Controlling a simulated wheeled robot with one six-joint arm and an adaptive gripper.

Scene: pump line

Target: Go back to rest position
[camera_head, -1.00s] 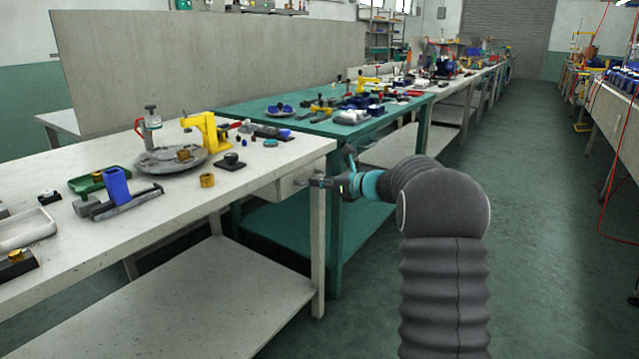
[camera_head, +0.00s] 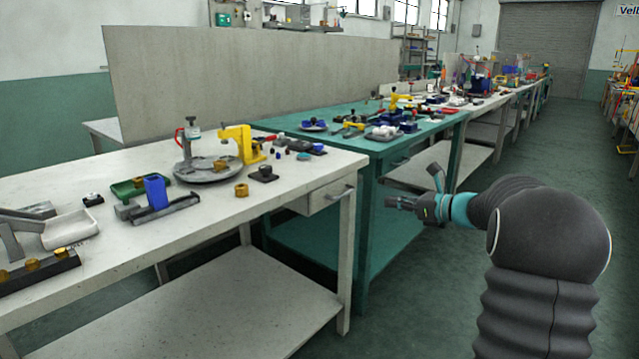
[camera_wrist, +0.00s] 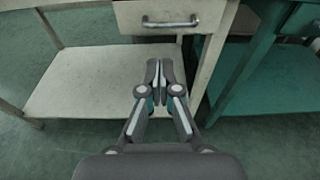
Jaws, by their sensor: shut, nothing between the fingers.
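My gripper (camera_head: 412,194) is in front of the corner where the white table (camera_head: 310,185) meets the green table (camera_head: 430,133) in the head view. It stands apart from both tables. In the wrist view my gripper (camera_wrist: 160,84) is shut, with its fingertips together and nothing between them. Beyond the fingers the wrist view shows the white drawer (camera_wrist: 170,16) with its metal handle and the white lower shelf (camera_wrist: 85,85). My arm is bent, with the gripper pointing left in the head view.
The white table holds a round grey plate (camera_head: 190,170), a yellow press (camera_head: 240,142), a blue block (camera_head: 156,192) and a green tray (camera_head: 125,189). A white tray (camera_head: 72,228) is at the left. The aisle floor (camera_head: 600,180) at the right is clear.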

